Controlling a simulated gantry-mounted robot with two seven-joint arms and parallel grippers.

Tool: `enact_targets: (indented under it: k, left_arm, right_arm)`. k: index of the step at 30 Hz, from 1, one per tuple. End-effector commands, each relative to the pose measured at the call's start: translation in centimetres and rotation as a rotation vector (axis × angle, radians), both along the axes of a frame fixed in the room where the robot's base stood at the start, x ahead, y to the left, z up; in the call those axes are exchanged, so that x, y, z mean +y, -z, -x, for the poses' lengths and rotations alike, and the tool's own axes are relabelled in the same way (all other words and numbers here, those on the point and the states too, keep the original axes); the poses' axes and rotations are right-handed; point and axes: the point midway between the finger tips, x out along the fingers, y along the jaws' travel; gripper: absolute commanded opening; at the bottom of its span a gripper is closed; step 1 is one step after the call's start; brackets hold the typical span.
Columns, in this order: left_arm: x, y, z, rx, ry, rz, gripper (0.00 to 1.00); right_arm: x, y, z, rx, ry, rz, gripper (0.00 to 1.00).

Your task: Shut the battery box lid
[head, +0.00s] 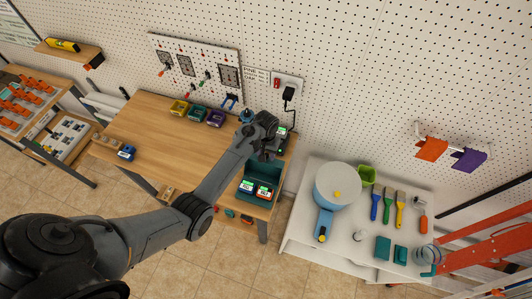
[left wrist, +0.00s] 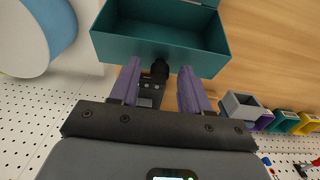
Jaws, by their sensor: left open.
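The teal battery box (head: 277,184) stands at the right end of the wooden workbench, with battery packs (head: 247,187) showing inside. Its lid stands open at the back of the box. My left gripper (head: 267,154) is open and empty, just behind the box. In the left wrist view, a hollow teal part of the box (left wrist: 150,48), apparently the raised lid, lies just ahead of my purple fingertips (left wrist: 159,68). Whether they touch it, I cannot tell. The batteries are not visible in that view. My right gripper is not in view.
A black charger (head: 283,133) stands near the wall behind the gripper. Yellow, teal and purple bins (head: 197,113) line the bench's back. A white table (head: 340,247) with a blue-handled pan (head: 336,183) and brushes stands to the right. The bench's middle is clear.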

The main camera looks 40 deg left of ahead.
Motion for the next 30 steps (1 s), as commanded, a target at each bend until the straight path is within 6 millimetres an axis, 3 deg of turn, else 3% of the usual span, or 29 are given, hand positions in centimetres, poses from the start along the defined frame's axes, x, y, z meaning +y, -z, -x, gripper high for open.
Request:
enact_targets:
  k: [9, 19, 30]
  left_arm:
    - [0.02, 0.22, -0.01, -0.001, 0.000, 0.000, 0.47]
    - [0.01, 0.21, -0.01, 0.000, 0.000, 0.000, 0.00]
    - [-0.28, 0.26, -0.38, -0.007, 0.005, -0.003, 0.00]
  right_arm:
    - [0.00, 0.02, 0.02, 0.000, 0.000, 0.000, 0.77]
    - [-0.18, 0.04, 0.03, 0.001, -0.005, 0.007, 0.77]
    - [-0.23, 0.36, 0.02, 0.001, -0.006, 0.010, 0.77]
